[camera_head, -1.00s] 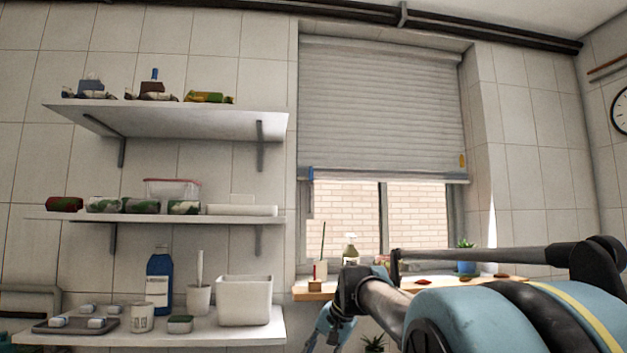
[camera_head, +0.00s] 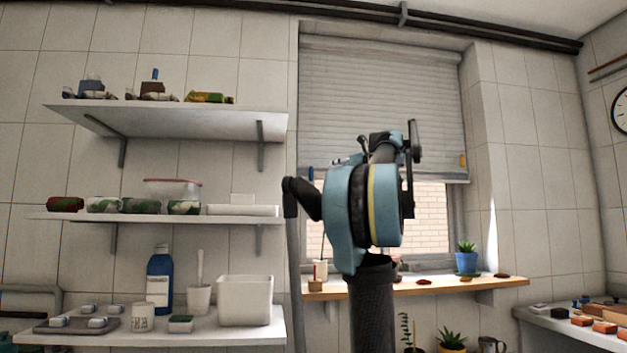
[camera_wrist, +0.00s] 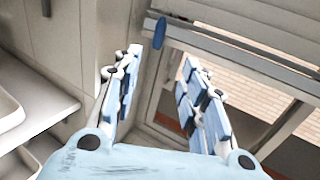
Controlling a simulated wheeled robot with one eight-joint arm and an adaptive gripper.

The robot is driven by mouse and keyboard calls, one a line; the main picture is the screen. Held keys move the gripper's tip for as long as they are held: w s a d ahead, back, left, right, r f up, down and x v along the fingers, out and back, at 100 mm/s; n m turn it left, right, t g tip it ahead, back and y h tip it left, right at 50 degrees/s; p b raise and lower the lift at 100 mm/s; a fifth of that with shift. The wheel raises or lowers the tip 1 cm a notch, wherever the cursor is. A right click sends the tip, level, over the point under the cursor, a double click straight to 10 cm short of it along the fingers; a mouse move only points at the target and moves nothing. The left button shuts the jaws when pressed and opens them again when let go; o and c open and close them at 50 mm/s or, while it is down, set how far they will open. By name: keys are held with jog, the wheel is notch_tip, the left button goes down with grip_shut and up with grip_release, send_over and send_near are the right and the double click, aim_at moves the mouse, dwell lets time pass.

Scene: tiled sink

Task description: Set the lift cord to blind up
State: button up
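The grey blind (camera_head: 385,85) hangs over the upper part of the window, its bottom rail lowered partway and brick showing below. A small blue handle (camera_head: 311,173) is at its lower left. A yellow handle (camera_head: 463,160) is at its lower right. Which of them belongs to the lift cord is not clear; no thin cord can be made out. In the wrist view, the blue handle (camera_wrist: 159,33) lies just beyond the tips of my gripper (camera_wrist: 163,60). My gripper is open, with nothing between its fingers. In the head view my arm hides the gripper.
A wooden sill (camera_head: 450,286) below the window holds a plant in a blue pot (camera_head: 467,263) and small items. Loaded shelves (camera_head: 170,215) stand left of the window. A counter (camera_head: 575,325) is at right. The wall between the shelves and window is bare.

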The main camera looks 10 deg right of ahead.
aim_at(311, 173)
jog(key=x, duration=1.7)
jog(key=shift+w, duration=0.1)
grip_shut()
